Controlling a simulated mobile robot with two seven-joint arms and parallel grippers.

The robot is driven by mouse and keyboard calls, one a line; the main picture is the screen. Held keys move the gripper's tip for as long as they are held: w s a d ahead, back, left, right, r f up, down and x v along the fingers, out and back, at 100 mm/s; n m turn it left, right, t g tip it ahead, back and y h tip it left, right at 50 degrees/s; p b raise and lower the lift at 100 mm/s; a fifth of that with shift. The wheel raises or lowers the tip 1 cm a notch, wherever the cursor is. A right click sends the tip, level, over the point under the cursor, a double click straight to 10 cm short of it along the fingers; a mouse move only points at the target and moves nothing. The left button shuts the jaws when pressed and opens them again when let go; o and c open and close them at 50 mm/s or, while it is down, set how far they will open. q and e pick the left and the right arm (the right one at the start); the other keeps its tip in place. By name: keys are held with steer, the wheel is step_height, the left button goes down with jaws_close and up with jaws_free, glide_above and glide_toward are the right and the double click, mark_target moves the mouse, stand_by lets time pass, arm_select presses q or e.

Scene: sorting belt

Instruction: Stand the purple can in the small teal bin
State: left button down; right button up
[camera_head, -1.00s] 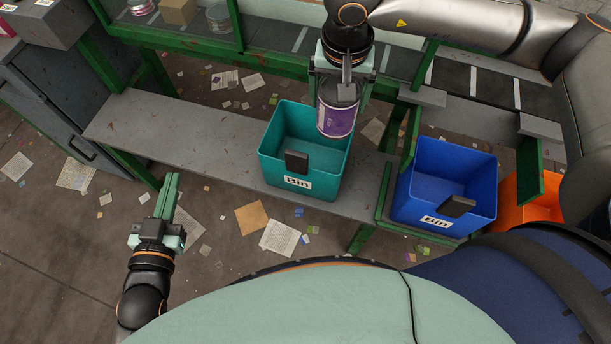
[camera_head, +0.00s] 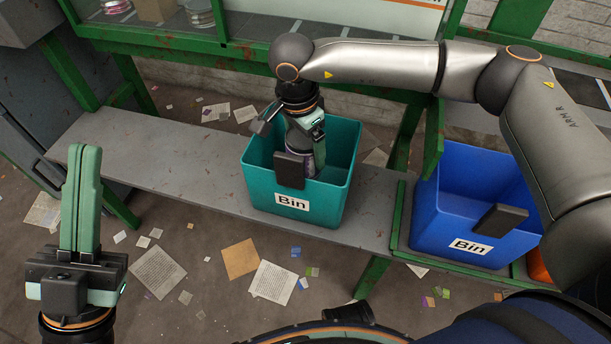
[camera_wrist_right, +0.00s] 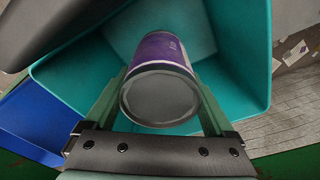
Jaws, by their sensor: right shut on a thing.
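The purple can (camera_wrist_right: 163,50) is between the two fingers of my right gripper (camera_wrist_right: 160,85), inside the teal bin. Its grey end faces the right wrist camera. In the head view my right gripper (camera_head: 306,150) reaches down into the teal bin (camera_head: 335,190), and only a little of the can (camera_head: 298,160) shows behind the bin's dark front block. The can looks roughly upright. I cannot tell whether it touches the bin floor. The teal bin also shows in the right wrist view (camera_wrist_right: 240,50). My left gripper (camera_head: 83,155) points up, empty, its fingers together, left of the bin.
The teal bin stands on a grey shelf (camera_head: 170,180). A blue bin (camera_head: 440,225) stands to its right, with an orange bin (camera_head: 538,268) partly hidden beyond. Green posts and a rail frame the belt behind. Papers litter the floor.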

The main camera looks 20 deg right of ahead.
mark_target(301, 137)
step_height(301, 137, down, 7)
steer(key=shift+r+b, duration=0.1)
steer(key=shift+b, duration=0.75)
steer(key=shift+f, duration=0.2)
steer(key=o, duration=1)
steer(key=shift+o, duration=0.2)
steer(key=shift+r, duration=0.15)
steer(key=shift+r, duration=0.3)
steer(key=r+p, duration=0.1)
steer(key=r, duration=0.2)
steer(key=a+r+p, duration=0.1)
steer(key=r, duration=0.3)
steer(key=r+p, duration=0.1)
steer(key=r, duration=0.2)
steer(key=shift+s+a+r, duration=0.15)
steer(key=shift+s+r, duration=0.1)
steer(key=shift+r, duration=0.05)
steer(key=shift+r+p, duration=0.3)
steer(key=shift+r, duration=0.15)
